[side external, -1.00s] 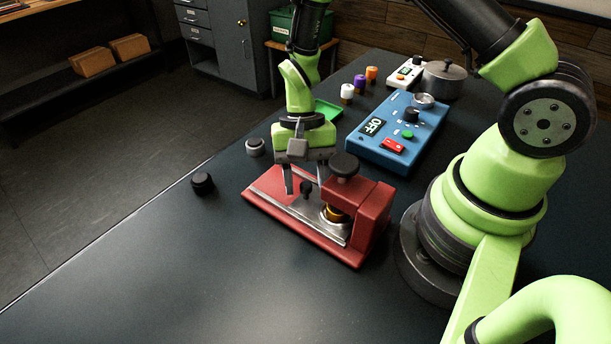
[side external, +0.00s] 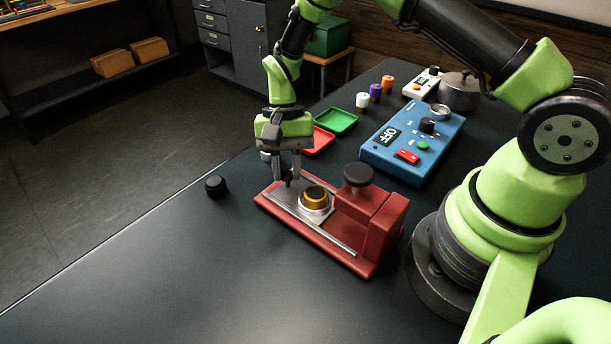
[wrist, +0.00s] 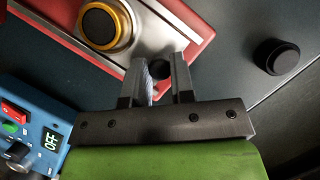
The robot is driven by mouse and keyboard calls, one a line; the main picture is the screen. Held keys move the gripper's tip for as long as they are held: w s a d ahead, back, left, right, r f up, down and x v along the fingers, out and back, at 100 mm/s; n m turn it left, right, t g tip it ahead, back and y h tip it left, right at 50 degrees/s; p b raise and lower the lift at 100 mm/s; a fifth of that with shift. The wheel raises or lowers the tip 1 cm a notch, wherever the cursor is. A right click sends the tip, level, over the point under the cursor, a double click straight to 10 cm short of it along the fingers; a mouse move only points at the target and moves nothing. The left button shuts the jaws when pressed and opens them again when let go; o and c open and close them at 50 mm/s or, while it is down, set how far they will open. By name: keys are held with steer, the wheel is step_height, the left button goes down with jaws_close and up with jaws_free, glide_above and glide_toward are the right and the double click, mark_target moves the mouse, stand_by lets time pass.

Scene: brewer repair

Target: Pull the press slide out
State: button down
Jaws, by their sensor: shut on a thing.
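The red press (side external: 362,262) stands on the dark table, with a black round knob (side external: 358,174) on top of its head block. Its metal slide (side external: 281,198) extends left from under the head. A gold-ringed round part with a dark centre (side external: 315,196) sits on the slide, clear of the head; it also shows in the wrist view (wrist: 101,27). My gripper (side external: 287,178) is over the slide's outer left end, shut on the small black slide knob (wrist: 159,70). The fingers partly hide this knob.
A loose black knob (side external: 215,187) lies left of the press. Behind are a red tray (side external: 319,141), a green tray (side external: 336,122), a blue box reading OFF (side external: 440,143), small coloured-cap containers and a metal pot (side external: 460,92). The table in front of the press is clear.

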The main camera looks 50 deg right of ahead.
steer(key=shift+w, duration=1.15)
steer(key=c, duration=1)
jaws_free()
steer(key=shift+r, duration=0.1)
steer(key=v, duration=0.9)
steer(key=shift+w+d+r, duration=0.1)
steer(key=shift+d+r, duration=0.05)
steer(key=shift+r, duration=0.25)
